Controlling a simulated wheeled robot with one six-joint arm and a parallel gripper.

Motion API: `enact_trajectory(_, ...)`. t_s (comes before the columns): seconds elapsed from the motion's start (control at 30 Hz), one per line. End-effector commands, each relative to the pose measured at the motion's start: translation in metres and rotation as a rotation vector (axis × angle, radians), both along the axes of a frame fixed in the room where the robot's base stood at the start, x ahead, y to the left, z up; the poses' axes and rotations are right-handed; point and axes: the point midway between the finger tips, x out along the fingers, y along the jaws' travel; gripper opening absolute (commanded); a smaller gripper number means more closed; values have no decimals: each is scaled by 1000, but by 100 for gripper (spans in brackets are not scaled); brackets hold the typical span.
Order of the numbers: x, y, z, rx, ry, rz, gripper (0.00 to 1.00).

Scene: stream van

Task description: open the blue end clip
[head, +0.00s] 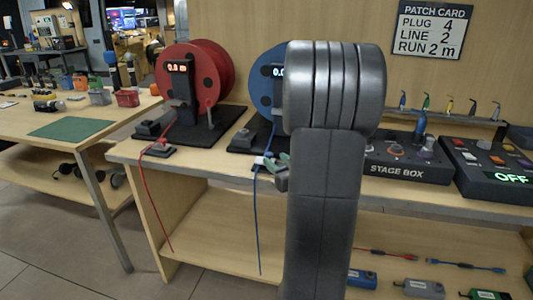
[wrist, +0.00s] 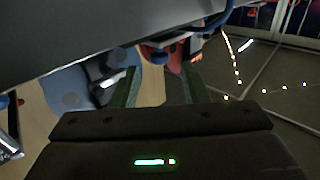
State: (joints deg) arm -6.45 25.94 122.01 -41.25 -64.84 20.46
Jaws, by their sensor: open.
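The blue reel (head: 264,78) stands on the bench, partly hidden behind my arm. Its blue cable (head: 257,215) hangs over the bench's front edge. The blue end clip is mostly hidden by my gripper in the head view; a small blue part (head: 268,155) shows there. My gripper (head: 275,162) is at the bench's front edge below the blue reel. In the wrist view its green fingers (wrist: 163,72) are apart, with nothing clearly held between them.
The red reel (head: 196,75) stands to the left, its red clip (head: 160,149) at the bench edge. The stage box (head: 405,165) is right of my arm. Cables and boxes lie on the lower shelf (head: 215,225). A side table (head: 95,112) stands at left.

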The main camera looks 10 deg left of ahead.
Motion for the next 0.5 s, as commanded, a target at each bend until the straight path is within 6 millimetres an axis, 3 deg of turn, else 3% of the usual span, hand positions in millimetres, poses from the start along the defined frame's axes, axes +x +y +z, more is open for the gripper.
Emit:
enact_trajectory(0.2,31,31,-1,0,0,2,41)
enact_trajectory(0.5,50,47,0,-1,1,0,41)
